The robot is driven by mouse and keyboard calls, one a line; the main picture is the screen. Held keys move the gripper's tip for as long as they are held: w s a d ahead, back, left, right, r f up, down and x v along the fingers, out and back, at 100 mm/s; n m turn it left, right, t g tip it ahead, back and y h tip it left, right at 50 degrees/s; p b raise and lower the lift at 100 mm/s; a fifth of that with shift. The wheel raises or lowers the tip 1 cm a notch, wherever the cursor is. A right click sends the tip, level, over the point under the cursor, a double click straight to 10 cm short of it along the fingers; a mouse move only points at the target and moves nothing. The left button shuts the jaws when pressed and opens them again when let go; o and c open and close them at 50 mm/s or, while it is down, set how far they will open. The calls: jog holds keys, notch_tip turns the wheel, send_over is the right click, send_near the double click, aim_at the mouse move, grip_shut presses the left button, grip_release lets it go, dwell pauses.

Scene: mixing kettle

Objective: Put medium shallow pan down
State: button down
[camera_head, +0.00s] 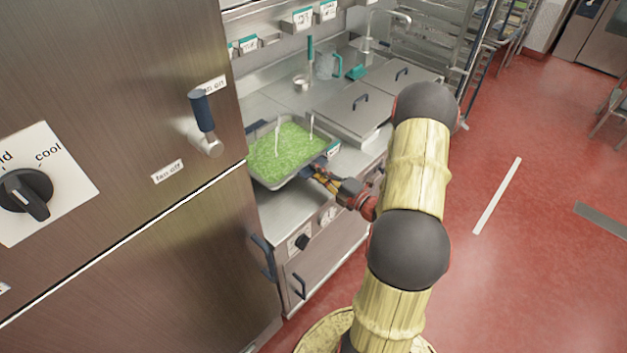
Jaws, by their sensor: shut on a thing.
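The medium shallow pan (265,181) is a metal tray filled with green contents (284,150). Two thin white upright items stick up out of the contents. The pan is over the steel counter (292,205), left of the lidded units; I cannot tell whether it touches the counter. My gripper (322,174) is at the pan's right front edge, shut on it near a dark blue handle-like part. The fingertips are small and partly hidden. The pan's left end is partly hidden by the tall steel cabinet.
The tall steel cabinet (110,120) with a lever and dial stands close at left. Lidded kettle units (350,103) are right of the pan. A clear jug (327,66) and a teal item (357,72) stand behind. Bare counter shows in front of the pan. Red floor is open at right.

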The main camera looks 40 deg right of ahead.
aim_at(315, 186)
jog(key=shift+w+a+f, duration=0.1)
jog(key=shift+w+f, duration=0.1)
jog(key=f+b, duration=0.1)
jog(key=f, duration=0.1)
jog(key=f+b, duration=0.1)
jog(key=shift+w+f, duration=0.2)
jog(key=shift+f, duration=0.15)
jog(key=shift+a+r, duration=0.1)
jog(key=c, duration=2.3)
grip_release()
jog(key=shift+f, duration=0.2)
jog(key=shift+r, duration=0.1)
jog(key=shift+s, duration=0.25)
jog(key=s+p, duration=0.2)
jog(key=s, duration=0.9)
jog(key=shift+s+d, duration=0.3)
jog(key=shift+d, duration=0.1)
